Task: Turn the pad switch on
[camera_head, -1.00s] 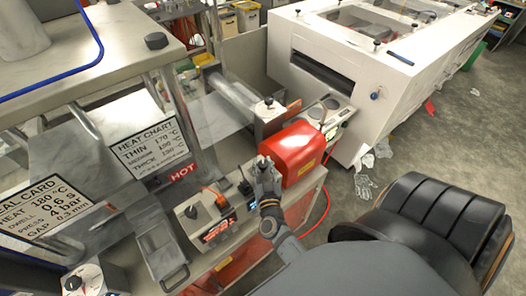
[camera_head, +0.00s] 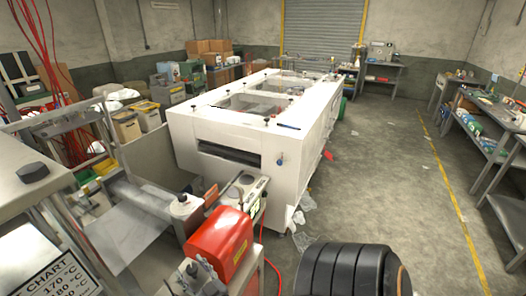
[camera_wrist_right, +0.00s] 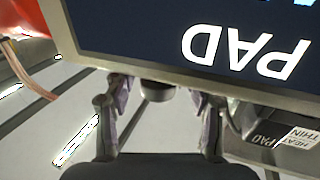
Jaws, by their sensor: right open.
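In the right wrist view a dark panel (camera_wrist_right: 180,50) fills the top, with large white letters "PAD" upside down. My right gripper (camera_wrist_right: 165,98) is open below the panel's edge. A dark round part (camera_wrist_right: 157,90) shows between its fingertips; I cannot tell whether they touch it. A smaller dark piece marked "PAD" (camera_wrist_right: 262,132) sits at the right. In the head view my right gripper (camera_head: 196,272) is beside the left front of a red housing (camera_head: 221,244), at the bottom of the picture. The pad switch cannot be made out there. My left gripper is not in view.
A large white machine (camera_head: 225,160) stands behind the red housing. A heat chart (camera_head: 62,280) and a steel frame with a roller (camera_head: 135,205) are at the left. Grey floor (camera_head: 390,190) is open at the right.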

